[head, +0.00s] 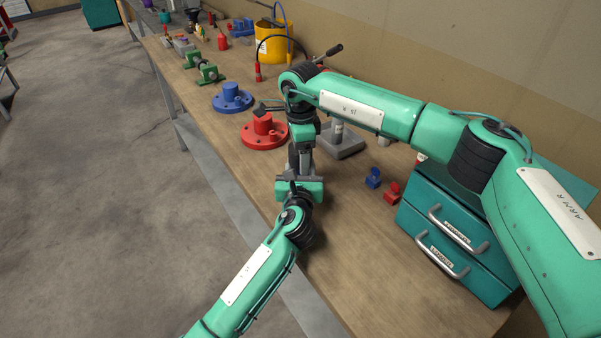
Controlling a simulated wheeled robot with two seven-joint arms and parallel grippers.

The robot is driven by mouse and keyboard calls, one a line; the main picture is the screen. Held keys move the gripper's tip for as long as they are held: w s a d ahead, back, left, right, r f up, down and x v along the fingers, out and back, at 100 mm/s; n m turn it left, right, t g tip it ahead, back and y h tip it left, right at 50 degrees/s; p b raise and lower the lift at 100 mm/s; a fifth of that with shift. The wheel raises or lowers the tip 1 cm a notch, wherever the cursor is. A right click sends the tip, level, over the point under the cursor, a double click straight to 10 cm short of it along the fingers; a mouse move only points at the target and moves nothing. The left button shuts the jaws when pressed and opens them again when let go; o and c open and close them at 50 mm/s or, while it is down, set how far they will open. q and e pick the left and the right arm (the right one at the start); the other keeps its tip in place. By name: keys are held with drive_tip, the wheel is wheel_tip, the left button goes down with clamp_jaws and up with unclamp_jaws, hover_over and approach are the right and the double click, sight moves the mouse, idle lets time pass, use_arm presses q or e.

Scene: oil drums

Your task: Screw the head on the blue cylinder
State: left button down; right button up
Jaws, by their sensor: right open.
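The blue cylinder (231,92) stands upright on its round flanged base on the bench, left of my arms. A similar red cylinder (263,127) on a wide flange stands nearer. My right gripper (300,160) hangs downward in the middle of the bench, right of the red cylinder; it is open, and nothing shows clearly between its fingers. My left gripper (298,188) is just below it, close to or overlapping it in the picture; its fingers are not clear. A small blue piece (373,178) lies at the right; I cannot tell whether it is the head.
A small red piece (392,192) lies by the teal drawer cabinet (450,240). A grey plate (345,143) sits behind my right gripper. A yellow bucket (273,46) and a green-and-grey fixture (205,69) stand farther back. The bench front (370,290) is clear.

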drive_tip(key=shift+c, duration=0.4)
drive_tip(key=c, duration=0.9)
drive_tip(key=m, duration=0.6)
drive_tip(key=o, duration=1.1)
drive_tip(key=shift+c, duration=0.2)
drive_tip(key=shift+r, duration=2.25)
